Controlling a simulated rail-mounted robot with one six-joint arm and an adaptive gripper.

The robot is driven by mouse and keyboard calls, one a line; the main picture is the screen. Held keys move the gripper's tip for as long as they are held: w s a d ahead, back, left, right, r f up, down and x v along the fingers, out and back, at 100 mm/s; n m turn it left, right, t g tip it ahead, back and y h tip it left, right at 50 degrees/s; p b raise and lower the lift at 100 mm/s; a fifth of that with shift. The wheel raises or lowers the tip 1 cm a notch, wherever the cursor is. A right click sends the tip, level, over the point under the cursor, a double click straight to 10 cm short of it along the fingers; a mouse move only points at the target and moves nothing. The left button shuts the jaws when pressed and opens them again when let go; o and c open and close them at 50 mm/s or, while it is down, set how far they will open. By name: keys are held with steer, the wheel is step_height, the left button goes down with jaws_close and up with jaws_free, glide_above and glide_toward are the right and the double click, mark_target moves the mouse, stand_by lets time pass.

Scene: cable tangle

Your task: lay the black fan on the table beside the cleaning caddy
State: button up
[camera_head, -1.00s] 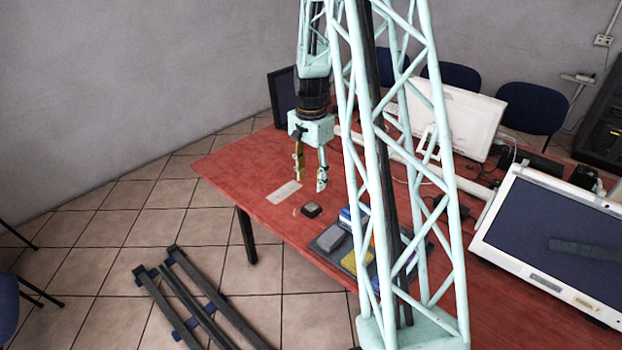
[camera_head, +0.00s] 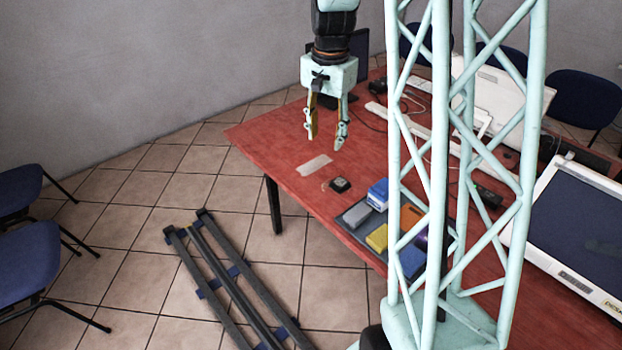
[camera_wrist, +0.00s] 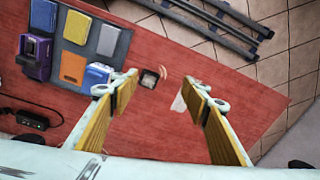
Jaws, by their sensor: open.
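The black fan (camera_head: 340,184), a small dark square, lies flat on the red table (camera_head: 262,137), just beyond the caddy's near-left end. The wrist view also shows the fan (camera_wrist: 150,78), between and beyond my fingertips. The cleaning caddy (camera_head: 362,240) is a dark grey tray holding coloured blocks and boxes. It also shows in the wrist view (camera_wrist: 91,51), left of the fan with a narrow gap between them. My gripper (camera_head: 325,141) is open and empty, pointing down above the table. Its yellow-padded fingers (camera_wrist: 165,84) touch nothing.
A pale flat card (camera_head: 315,165) lies beside the fan; a thin orange lead curls near it. Monitors, a keyboard and tangled cables fill the table's far and right side. A black power brick (camera_wrist: 39,119) lies near the caddy. The table's left corner is bare.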

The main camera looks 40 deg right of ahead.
steer(key=s+a+r+n+t, duration=0.1)
steer(key=s+a+r+n, duration=0.65)
steer(key=a+r, duration=0.8)
steer(key=s+a+r+n, duration=0.2)
steer(key=s+a, duration=0.2)
steer(key=s, duration=0.4)
steer(key=s+a+r+n+t, duration=0.1)
steer(key=s+a+r+n, duration=0.1)
steer(key=s+a, duration=0.3)
steer(key=s+a+r+n+t, duration=0.1)
steer(key=s+a+r+n, duration=0.1)
steer(key=s, duration=1)
steer(key=a+r, duration=0.1)
steer(key=a, duration=0.1)
steer(key=shift+s+a, duration=0.3)
